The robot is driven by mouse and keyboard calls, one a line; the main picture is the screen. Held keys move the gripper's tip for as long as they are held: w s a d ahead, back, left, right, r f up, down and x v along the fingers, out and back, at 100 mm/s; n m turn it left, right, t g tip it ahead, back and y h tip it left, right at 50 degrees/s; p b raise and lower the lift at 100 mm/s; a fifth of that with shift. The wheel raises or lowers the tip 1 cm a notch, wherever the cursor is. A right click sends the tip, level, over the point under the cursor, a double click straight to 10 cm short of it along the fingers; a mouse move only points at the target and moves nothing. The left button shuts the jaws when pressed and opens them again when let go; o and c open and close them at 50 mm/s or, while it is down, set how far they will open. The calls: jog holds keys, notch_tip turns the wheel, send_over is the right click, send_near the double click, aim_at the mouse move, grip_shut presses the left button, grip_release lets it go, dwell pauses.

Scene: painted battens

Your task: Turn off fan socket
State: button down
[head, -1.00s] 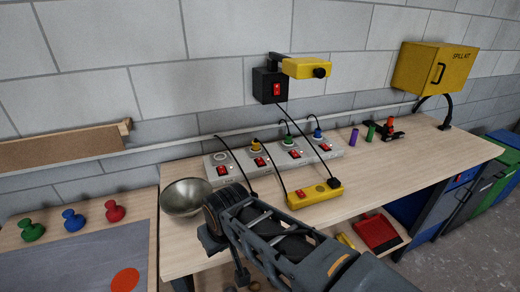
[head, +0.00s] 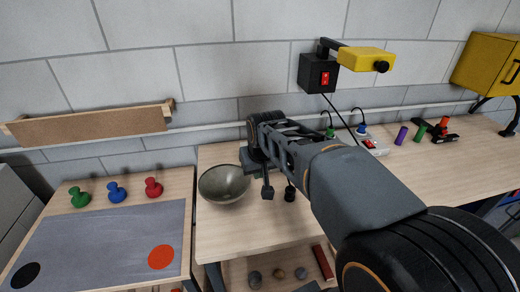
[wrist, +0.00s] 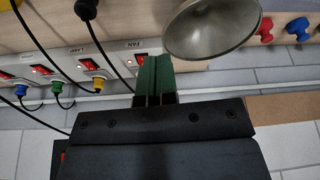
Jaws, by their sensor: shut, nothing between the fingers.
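The grey power strip (wrist: 60,68) runs along the left of the wrist view. Its end socket is labelled FAN, with a red switch (wrist: 141,60) and a small light beside it. My gripper (wrist: 153,58) is shut and empty. Its green fingertips overlap the right part of the FAN switch in this view; I cannot tell whether they touch it. The neighbouring LAMP socket has a red switch (wrist: 87,64) and a yellow plug (wrist: 99,83). In the head view my arm hides most of the strip; only its right end (head: 374,144) shows.
A metal bowl (head: 224,184) stands close to the gripper, left of the arm. Black cables (wrist: 115,65) cross the strip. Purple (head: 401,135) and green cylinders stand to the right.

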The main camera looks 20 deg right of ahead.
jog(key=w+d+p, duration=0.1)
jog(key=w+d, duration=0.4)
jog(key=w, duration=0.4)
jog(key=w+d+m+p, duration=0.1)
jog(key=w+d, duration=0.3)
jog(key=w, duration=0.6)
jog(key=shift+w+d+r+m+h, duration=0.15)
jog(key=shift+d+r+m+h, duration=0.15)
jog(key=shift+d, duration=0.1)
jog(key=shift+f, duration=0.15)
jog(key=p+x, duration=0.1)
jog(key=x, duration=0.3)
jog(key=p+x, duration=0.1)
jog(key=x, duration=0.4)
jog(key=p+x, duration=0.1)
jog(key=x, duration=0.3)
jog(key=shift+s+f, duration=0.3)
jog(key=shift+f, duration=0.1)
jog(key=shift+f, duration=0.1)
